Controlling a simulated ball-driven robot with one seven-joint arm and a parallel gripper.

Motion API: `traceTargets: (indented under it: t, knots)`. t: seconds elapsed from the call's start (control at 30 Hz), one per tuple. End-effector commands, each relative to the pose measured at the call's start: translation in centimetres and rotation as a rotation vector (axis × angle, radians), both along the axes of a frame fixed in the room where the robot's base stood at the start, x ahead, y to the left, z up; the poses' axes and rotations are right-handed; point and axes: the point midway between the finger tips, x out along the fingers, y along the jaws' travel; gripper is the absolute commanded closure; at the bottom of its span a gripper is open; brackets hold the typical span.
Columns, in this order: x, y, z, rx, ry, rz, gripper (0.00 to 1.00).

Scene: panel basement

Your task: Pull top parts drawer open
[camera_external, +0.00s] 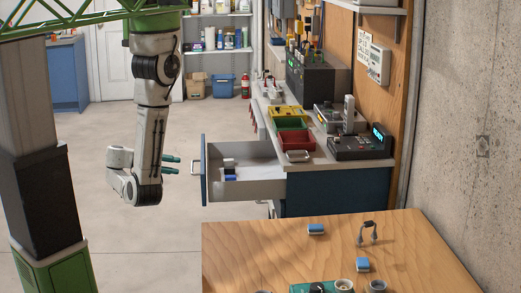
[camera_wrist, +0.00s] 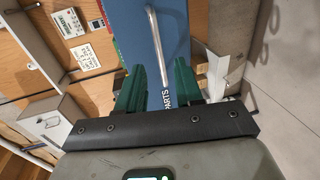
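The parts drawer (camera_external: 245,188) stands pulled out from the bench, with several small items inside. Its blue front (camera_external: 204,172) faces left and bears a metal bar handle (camera_external: 194,168). In the wrist view the blue front (camera_wrist: 180,30) shows the lettering PARTS, and the handle (camera_wrist: 156,45) runs lengthwise ahead of the fingers. My gripper (camera_external: 178,165) has two green fingers, apart and empty, pointing at the handle with a small gap between. In the wrist view my gripper (camera_wrist: 158,78) is open, with the handle's near end in line between the fingertips.
The bench (camera_external: 325,160) holds a red bin (camera_external: 294,140), a green bin (camera_external: 292,123) and several devices. A wooden table (camera_external: 285,240) with small parts stands in front. The floor (camera_external: 105,235) left of the drawer is clear around my arm.

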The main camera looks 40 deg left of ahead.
Motion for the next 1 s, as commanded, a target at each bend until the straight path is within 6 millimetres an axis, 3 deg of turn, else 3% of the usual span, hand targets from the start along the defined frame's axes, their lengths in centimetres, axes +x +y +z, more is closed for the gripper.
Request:
traceTargets:
  t: [0.6, 1.0]
  knots:
    - [-3.0, 3.0, 0.8, 0.001, 0.001, -0.001, 0.64]
    - [-3.3, 3.4, 1.0, 0.002, 0.000, 0.001, 0.64]
